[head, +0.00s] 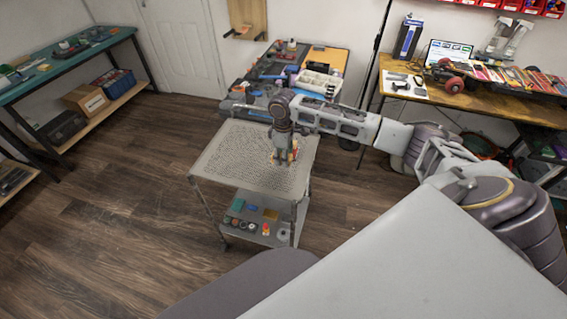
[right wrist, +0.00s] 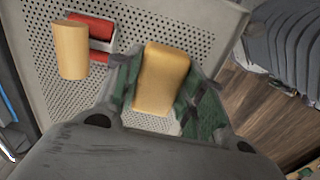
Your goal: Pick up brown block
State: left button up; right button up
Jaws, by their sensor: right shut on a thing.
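A tan-brown block (right wrist: 162,78) sits between the two fingers of my right gripper (right wrist: 160,90) in the right wrist view, and the gripper is shut on it. In the head view my right gripper (head: 284,158) points down at the right part of the perforated cart top (head: 235,160); the block is mostly hidden there. I cannot tell whether the block still touches the cart top. A second tan piece (right wrist: 70,50) with rounded ends stands to the left, beside a red and white part (right wrist: 92,28). My left gripper is not in view.
The cart's lower shelf (head: 240,236) carries several small coloured parts. A cluttered bench (head: 330,60) stands behind the cart, with a wooden workbench (head: 460,98) at right and a teal-topped bench (head: 60,68) at left. The left part of the cart top is clear.

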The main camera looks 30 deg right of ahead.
jog(key=shift+r, duration=1.2)
jog(key=o, duration=0.5)
jog(key=c, duration=0.4)
jog(key=shift+o, duration=0.2)
jog(key=shift+a+r, duration=0.1)
jog(key=shift+a+r+p, duration=0.1)
jog(key=shift+p, duration=0.2)
jog(key=shift+s+a+r+m+p, duration=0.15)
jog(key=shift+a+r+m+p, duration=0.15)
jog(key=shift+a+r+p, duration=0.25)
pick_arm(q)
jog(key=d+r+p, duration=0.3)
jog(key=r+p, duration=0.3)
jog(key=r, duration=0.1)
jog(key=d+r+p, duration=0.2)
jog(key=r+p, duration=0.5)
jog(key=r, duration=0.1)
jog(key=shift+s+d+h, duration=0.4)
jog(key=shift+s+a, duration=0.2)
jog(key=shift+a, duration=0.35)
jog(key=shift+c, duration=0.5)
pick_arm(e)
jog(key=s+a+r+m, duration=0.4)
jog(key=a+r+m, duration=0.3)
jog(key=a+r, duration=0.4)
jog(key=shift+s+r, duration=0.3)
jog(key=shift+r, duration=0.15)
